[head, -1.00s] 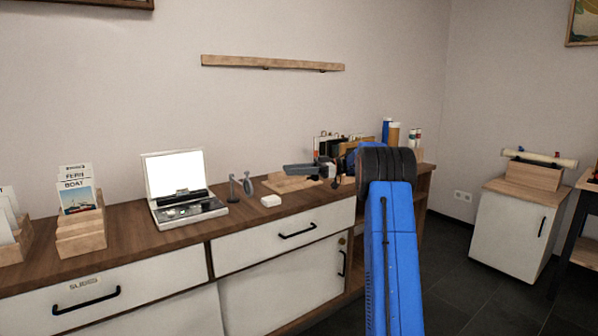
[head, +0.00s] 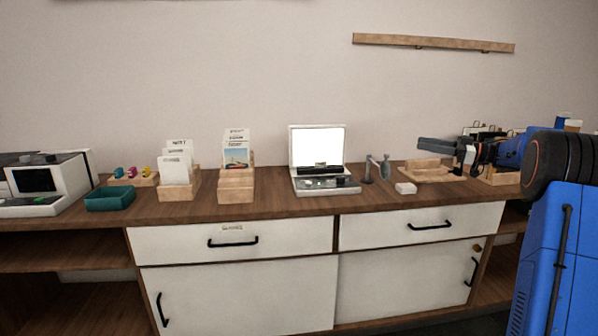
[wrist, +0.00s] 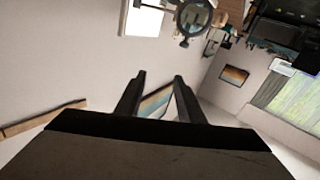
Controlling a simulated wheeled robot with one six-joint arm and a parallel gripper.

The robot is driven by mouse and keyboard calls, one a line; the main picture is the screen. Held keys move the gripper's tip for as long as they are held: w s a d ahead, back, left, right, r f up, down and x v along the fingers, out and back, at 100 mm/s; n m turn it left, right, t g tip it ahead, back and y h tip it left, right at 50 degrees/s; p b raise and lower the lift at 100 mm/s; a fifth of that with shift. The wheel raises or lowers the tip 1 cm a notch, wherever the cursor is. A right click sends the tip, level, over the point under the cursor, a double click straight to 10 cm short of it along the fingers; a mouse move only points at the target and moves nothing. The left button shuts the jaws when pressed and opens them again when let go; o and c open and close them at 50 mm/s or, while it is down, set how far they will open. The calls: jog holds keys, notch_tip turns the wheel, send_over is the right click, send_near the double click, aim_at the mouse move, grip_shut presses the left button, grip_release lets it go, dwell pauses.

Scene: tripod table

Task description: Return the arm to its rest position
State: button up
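My blue and black arm (head: 555,225) stands at the right of the head view. My gripper (head: 420,146) shows as dark grey fingers pointing left, above or in front of a wooden tray (head: 418,178) on the counter. In the wrist view my gripper (wrist: 159,78) has its two fingers apart, with nothing between them but the distant wall and a picture. The wrist view looks out at the room tilted. The arm's lower part is cut off by the frame edge.
The wooden counter (head: 270,207) holds a bright-screened case (head: 318,175), wooden leaflet holders (head: 236,190), a teal tray (head: 110,198) and a white machine (head: 45,185). A small white block (head: 405,188) lies near the wooden tray. A wall shelf (head: 433,42) hangs above.

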jog(key=s+a+r+m+t+h, duration=0.2)
jog(key=a+r+m+t+h, duration=0.1)
jog(key=r+m+t+h, duration=0.3)
jog(key=s+a+r+m+t+h, duration=0.2)
jog(key=a+r+m+t+h, duration=0.1)
jog(key=r+t+h, duration=0.3)
jog(key=s+a+f+m+g+h, duration=0.1)
jog(key=s+a+f+g, duration=0.3)
jog(key=s+f, duration=0.7)
jog(key=s+a+f+m+g+h, duration=0.2)
jog(key=s+a+f+g, duration=0.2)
jog(key=s+f, duration=0.8)
jog(key=s+a+f+m+g+h, duration=0.1)
jog(key=s+a+f+g, duration=0.3)
jog(key=s, duration=2.5)
notch_tip(320, 180, down, 8)
jog(key=m+g, duration=0.1)
jog(key=g, duration=0.2)
jog(key=shift+a+g+h, duration=0.3)
jog(key=shift+r, duration=0.15)
jog(key=shift+c, duration=0.4)
